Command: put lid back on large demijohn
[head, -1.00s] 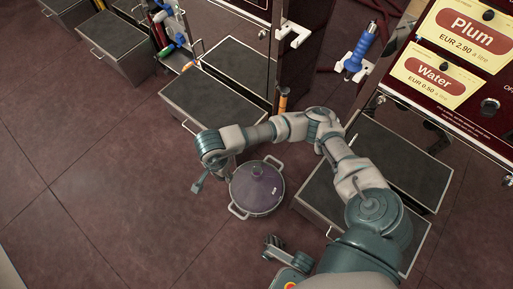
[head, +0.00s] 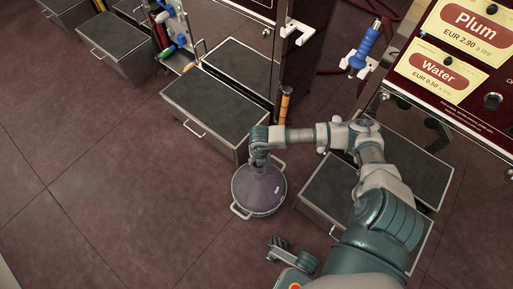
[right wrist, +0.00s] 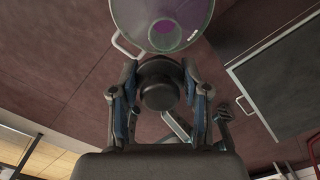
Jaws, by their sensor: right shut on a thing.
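The large demijohn (head: 258,198) stands upright on the floor, with purple liquid inside and pale side handles. My right gripper (head: 258,162) is over its far edge and hides part of its top. In the right wrist view, the right gripper (right wrist: 159,98) is shut on a round dark lid (right wrist: 160,92), one finger on each side. The demijohn (right wrist: 137,12) fills the top of that view, its purple round mouth beyond the lid. The lid appears apart from the mouth, and its height above it is unclear.
Grey-topped steps (head: 222,103) stand beyond the demijohn, with another (head: 330,189) to its right. A blue pump nozzle (head: 367,46) hangs at upper right, near the Plum (head: 473,22) and Water (head: 433,72) signs. The tiled floor at left is clear.

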